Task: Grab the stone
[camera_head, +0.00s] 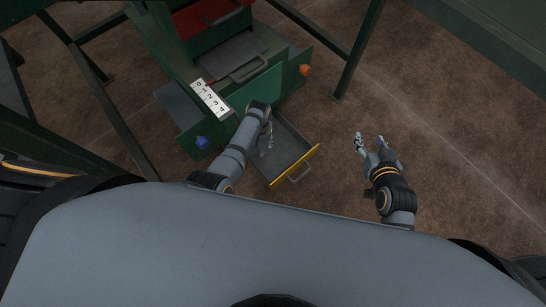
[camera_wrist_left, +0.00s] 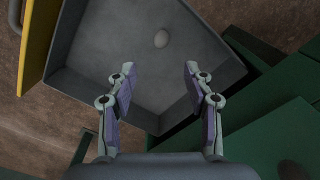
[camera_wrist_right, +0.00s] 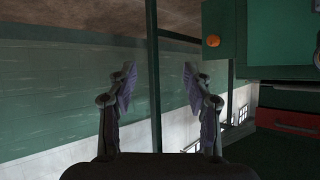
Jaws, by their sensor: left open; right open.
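The stone (camera_wrist_left: 161,40) is a small pale rounded lump on the grey floor of an open drawer in the left wrist view. It lies beyond and between my left fingertips, apart from them. I cannot make it out clearly in the head view. My left gripper (camera_wrist_left: 157,84) is open and empty, pointing down into the drawer; in the head view it hangs over the drawer's left part (camera_head: 265,140). My right gripper (camera_wrist_right: 156,84) is open and empty; in the head view it is right of the drawer (camera_head: 371,140), over bare floor.
The pulled-out drawer has a yellow front with a handle (camera_head: 302,168). The green cabinet (camera_head: 185,70) stands behind, with a numbered plate (camera_head: 211,97), an orange knob (camera_head: 305,70) and a blue knob (camera_head: 202,142). Green posts (camera_head: 358,50) frame it. Brown floor at the right is clear.

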